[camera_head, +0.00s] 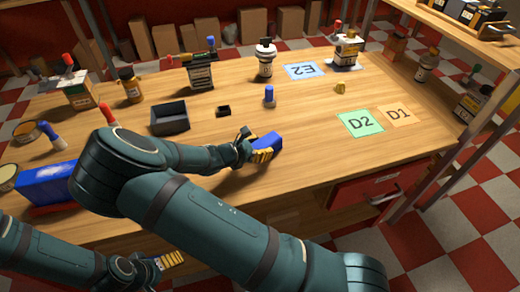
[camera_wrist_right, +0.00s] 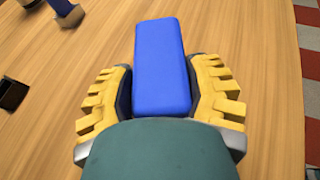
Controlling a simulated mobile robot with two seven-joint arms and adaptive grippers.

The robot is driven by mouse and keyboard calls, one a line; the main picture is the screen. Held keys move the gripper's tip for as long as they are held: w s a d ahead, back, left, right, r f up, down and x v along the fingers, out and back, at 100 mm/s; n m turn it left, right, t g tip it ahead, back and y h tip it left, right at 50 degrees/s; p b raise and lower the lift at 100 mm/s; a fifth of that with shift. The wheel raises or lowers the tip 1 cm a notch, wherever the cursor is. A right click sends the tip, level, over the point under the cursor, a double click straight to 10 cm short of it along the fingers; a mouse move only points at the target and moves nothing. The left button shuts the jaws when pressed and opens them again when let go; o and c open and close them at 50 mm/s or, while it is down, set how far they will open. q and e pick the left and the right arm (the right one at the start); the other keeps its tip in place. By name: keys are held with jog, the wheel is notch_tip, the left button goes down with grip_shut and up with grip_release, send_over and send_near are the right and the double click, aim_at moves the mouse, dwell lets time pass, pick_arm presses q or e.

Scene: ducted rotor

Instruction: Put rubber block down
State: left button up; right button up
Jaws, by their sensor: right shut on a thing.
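The blue rubber block (camera_wrist_right: 163,65) sits between the yellow fingers of my right gripper (camera_wrist_right: 163,95) in the right wrist view. It also shows in the head view (camera_head: 267,141), just above or on the wooden table (camera_head: 310,185); I cannot tell whether it touches. My right gripper (camera_head: 255,152) is shut on it, over the middle of the table. My left gripper (camera_head: 168,261) is low at the lower left, in front of the table edge and partly hidden by my arm; its opening is unclear.
A green D2 mat (camera_head: 360,123), an orange D1 mat (camera_head: 399,114) and a blue E2 mat (camera_head: 304,71) lie on the table. A small blue-topped piece (camera_head: 269,97) stands behind the block. A dark open tray (camera_head: 170,119) is at left. Clear wood lies right of the block.

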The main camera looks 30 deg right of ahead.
jog(key=shift+f, duration=0.2)
jog(key=shift+f, duration=0.2)
jog(key=o, duration=1.2)
jog(key=shift+r, duration=0.1)
jog(key=shift+a+r, duration=0.1)
jog(key=shift+r, duration=0.05)
jog(key=p+v, duration=0.2)
jog(key=v, duration=0.9)
jog(key=shift+a+r+p, duration=0.1)
jog(key=shift+a+p, duration=0.25)
jog(key=shift+s, duration=0.1)
